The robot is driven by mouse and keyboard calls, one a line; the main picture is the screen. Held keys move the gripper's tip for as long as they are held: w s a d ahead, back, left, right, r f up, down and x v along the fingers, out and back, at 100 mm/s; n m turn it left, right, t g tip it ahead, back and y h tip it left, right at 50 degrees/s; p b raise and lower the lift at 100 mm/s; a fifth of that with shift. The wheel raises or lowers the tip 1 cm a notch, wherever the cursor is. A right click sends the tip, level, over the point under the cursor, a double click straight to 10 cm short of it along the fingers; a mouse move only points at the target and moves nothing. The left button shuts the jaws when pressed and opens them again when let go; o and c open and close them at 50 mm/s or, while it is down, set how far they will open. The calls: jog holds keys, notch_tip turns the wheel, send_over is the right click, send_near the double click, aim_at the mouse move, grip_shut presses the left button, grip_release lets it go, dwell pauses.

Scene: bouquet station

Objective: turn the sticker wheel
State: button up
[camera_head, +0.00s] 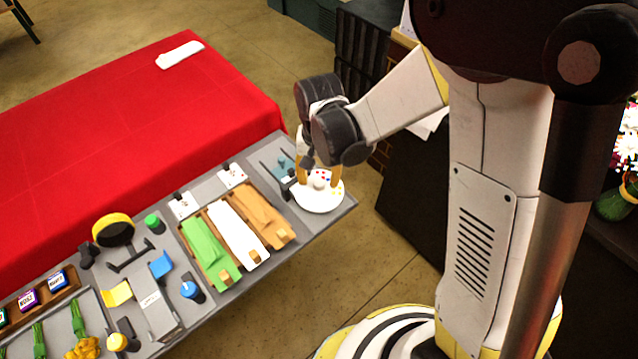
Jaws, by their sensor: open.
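The sticker wheel (319,200) is a white disc with small coloured spots, at the right end of the grey bench. A pale knob stands at its middle. My gripper (319,179) points down over the wheel from above. Its two yellowish fingers are apart, one on each side of the knob, low over the disc. I cannot tell whether the fingers touch the knob or the disc. My gripper and wrist hide the far part of the wheel.
Left of the wheel is a wooden tray (262,262) with green, white and tan sheets. Several small tools and coloured items fill the bench further left. A red-covered table (120,120) with a white folded cloth (180,55) lies behind. Dark boxes (366,45) stand behind my arm.

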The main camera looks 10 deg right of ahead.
jog(key=shift+f, duration=0.95)
grip_shut()
